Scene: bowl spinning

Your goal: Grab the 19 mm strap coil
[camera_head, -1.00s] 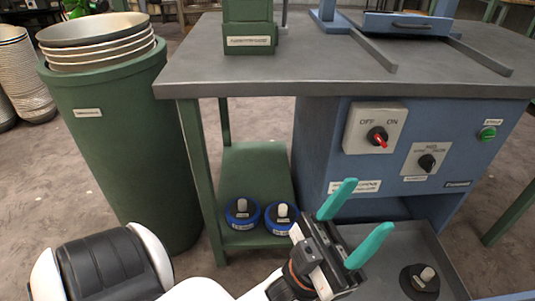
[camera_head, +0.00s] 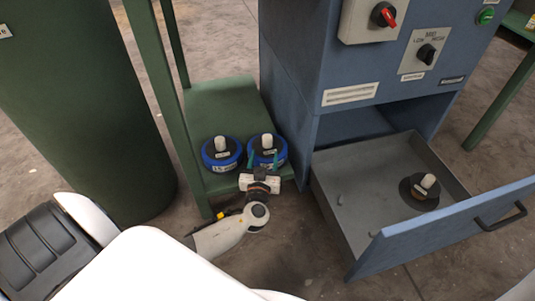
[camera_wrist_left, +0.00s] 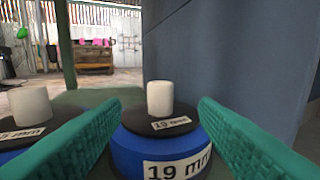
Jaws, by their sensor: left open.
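The 19 mm strap coil (camera_head: 268,150) is a blue coil with a dark top and a white knob. It sits on the green lower shelf (camera_head: 218,100), on the right of two blue coils. In the left wrist view its label (camera_wrist_left: 178,166) reads 19 mm. My left gripper (camera_head: 263,161) is open at the coil's near side. In the left wrist view its teal fingers stand left and right of the coil, with the white knob between them. I cannot tell whether they touch it. My right gripper is out of view.
A similar blue coil (camera_head: 221,154) stands close on the left; its label is partly hidden in the wrist view. The blue cabinet (camera_head: 290,100) rises to the right. Its open drawer (camera_head: 350,205) holds a dark coil (camera_head: 420,192). A green bin (camera_head: 80,110) stands at left.

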